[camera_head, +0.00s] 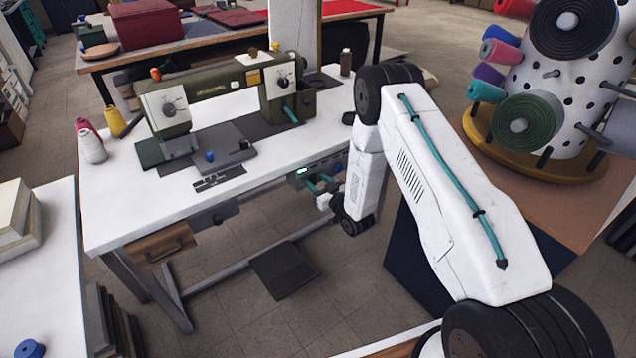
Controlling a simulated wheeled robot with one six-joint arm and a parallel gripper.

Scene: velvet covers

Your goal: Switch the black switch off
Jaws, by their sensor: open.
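A small grey control box (297,181) with a lit green display hangs under the front right edge of the white sewing table (110,205). I cannot make out a black switch clearly; the box is small and partly hidden by my gripper.
An olive sewing machine (210,95) stands on the table, with thread cones (92,146) at its left. A dark pedal (284,270) lies on the floor below. A white perforated drum with colored spools (560,85) stands at right. The floor before the table is mostly free.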

